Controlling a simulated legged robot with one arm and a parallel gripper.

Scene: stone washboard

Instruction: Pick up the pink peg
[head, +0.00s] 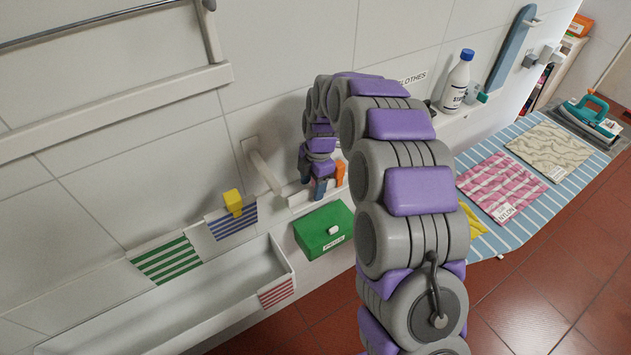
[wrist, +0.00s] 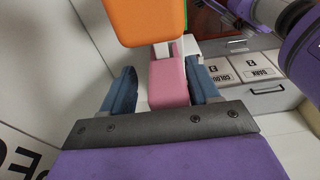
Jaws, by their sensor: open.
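The pink peg (wrist: 167,84) shows in the wrist view as a small pink block between the two blue fingers of my gripper (wrist: 162,88). The fingers stand apart, with a visible space between the left finger and the peg; the right finger is close to it. An orange peg (wrist: 145,20) is just beyond and above the pink peg in the picture. In the head view my gripper (head: 319,186) hangs at the wall ledge beside the orange peg (head: 340,173). I cannot make out the pink peg in the head view.
A green box (head: 313,238) stands in front of the ledge. A yellow peg (head: 233,203) sits on a blue-striped cloth (head: 230,224) at the left. A white bottle (head: 457,82) and a striped ironing surface (head: 540,205) are at the right. Labelled drawers (wrist: 275,88) appear in the wrist view.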

